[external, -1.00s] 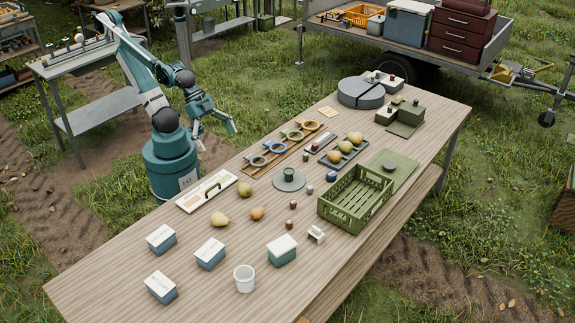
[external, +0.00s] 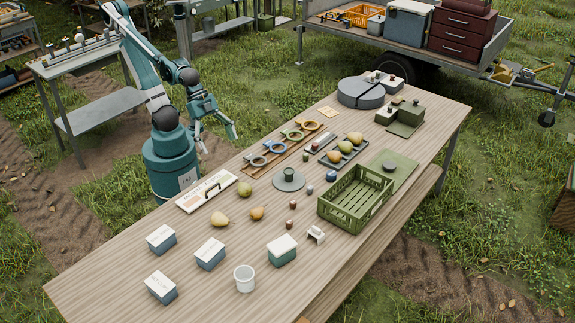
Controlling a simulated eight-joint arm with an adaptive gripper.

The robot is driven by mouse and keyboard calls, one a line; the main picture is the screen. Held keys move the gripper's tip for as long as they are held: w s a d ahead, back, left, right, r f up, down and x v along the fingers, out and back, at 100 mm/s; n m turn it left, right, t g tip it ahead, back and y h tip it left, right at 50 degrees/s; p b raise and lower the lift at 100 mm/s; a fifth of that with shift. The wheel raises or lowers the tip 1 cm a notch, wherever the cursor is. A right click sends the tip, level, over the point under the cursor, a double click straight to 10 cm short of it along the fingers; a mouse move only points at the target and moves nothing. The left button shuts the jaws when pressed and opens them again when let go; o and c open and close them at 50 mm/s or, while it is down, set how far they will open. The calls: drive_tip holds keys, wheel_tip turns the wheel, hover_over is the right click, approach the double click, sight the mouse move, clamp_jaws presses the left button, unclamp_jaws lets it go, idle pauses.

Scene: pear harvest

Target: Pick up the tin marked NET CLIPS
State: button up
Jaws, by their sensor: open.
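Three blue-grey tins with white lettered lids stand at the near left of the table: one at the back left (external: 161,239), one to its right (external: 210,254) and one in front (external: 161,287). The lettering is too small to read, so I cannot tell which is marked NET CLIPS. My gripper (external: 217,142) is open and empty, pointing down beyond the table's far left edge, well away from the tins.
A white cup (external: 244,279) stands between the front tin and the green tin. Loose pears (external: 219,219), a lettered board with a handle (external: 207,190) and a green crate (external: 357,197) lie beyond. Bare tabletop surrounds the tins.

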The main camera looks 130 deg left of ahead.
drive_tip(key=w+d+r+m+g+h+p, duration=0.1)
drive_tip(key=w+d+r+m+h+p, duration=0.2)
drive_tip(key=w+d, duration=0.85)
drive_tip(key=m+g+p, duration=0.5)
drive_tip(key=m+p, duration=0.2)
drive_tip(key=m, duration=0.6)
hover_over(161, 282)
drive_tip(key=a, duration=0.3)
drive_tip(key=shift+h, duration=0.4)
wheel_tip(161, 282, down, 16)
drive_tip(key=shift+w+r, duration=0.1)
drive_tip(key=shift+d+f, duration=0.35)
drive_tip(key=shift+d, duration=0.15)
drive_tip(key=shift+f, duration=0.1)
drive_tip(key=shift+x, duration=1.2)
drive_tip(key=shift+f, duration=0.1)
